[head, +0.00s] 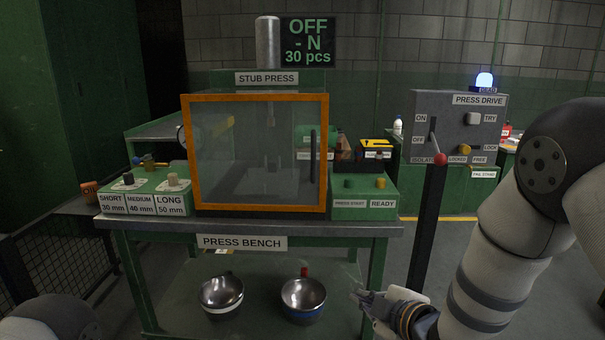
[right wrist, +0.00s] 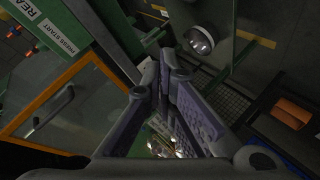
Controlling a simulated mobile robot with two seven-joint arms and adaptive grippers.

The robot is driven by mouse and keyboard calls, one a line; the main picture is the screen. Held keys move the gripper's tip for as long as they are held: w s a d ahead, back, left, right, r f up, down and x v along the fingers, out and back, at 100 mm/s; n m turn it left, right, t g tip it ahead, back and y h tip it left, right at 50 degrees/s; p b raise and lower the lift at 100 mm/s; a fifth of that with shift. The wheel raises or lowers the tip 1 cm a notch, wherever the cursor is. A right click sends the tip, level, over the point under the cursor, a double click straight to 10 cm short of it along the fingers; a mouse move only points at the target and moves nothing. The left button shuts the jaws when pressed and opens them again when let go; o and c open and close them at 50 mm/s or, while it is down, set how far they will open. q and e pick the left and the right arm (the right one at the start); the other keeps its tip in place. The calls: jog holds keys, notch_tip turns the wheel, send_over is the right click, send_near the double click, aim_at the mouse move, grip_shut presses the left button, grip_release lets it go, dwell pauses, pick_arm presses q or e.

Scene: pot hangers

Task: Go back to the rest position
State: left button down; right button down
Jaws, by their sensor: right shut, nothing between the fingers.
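My right gripper (head: 362,298) is low at the front right of the press bench (head: 300,229), right of the two bowls in the head view. Its fingers (right wrist: 164,62) are together and empty in the right wrist view. My right arm bends down from the right edge of the head view. Part of my left arm shows at the bottom left, but its gripper is out of the picture. The stub press (head: 256,150) stands on the bench behind its closed orange-framed clear door.
The press drive box (head: 457,128) with a red-knobbed lever (head: 439,158) stands on a dark post near my right arm. Two metal bowls (head: 221,294) (head: 303,297) sit on the bench's lower shelf. Open floor lies right of the bench.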

jog(key=s+d+f+m+g+h, duration=0.25)
jog(key=s+f+m+g, duration=0.2)
jog(key=s+f, duration=0.75)
pick_arm(q)
jog(key=shift+w+r+t+p, duration=0.5)
jog(key=shift+w+r+p, duration=0.4)
jog(key=shift+w+r, duration=0.35)
pick_arm(e)
jog(key=s+d+f+m+g, duration=0.1)
jog(key=s+d+m+g, duration=0.1)
jog(key=s, duration=1)
jog(key=s+d+f+m+g+h, duration=0.1)
jog(key=s+m+g, duration=0.3)
jog(key=s, duration=0.8)
jog(key=s+d+f+m+g, duration=0.2)
jog(key=s+m, duration=0.3)
jog(key=s, duration=0.8)
jog(key=shift+d+f+g+h, duration=0.35)
jog(key=shift+f+g, duration=0.15)
jog(key=shift+g, duration=0.25)
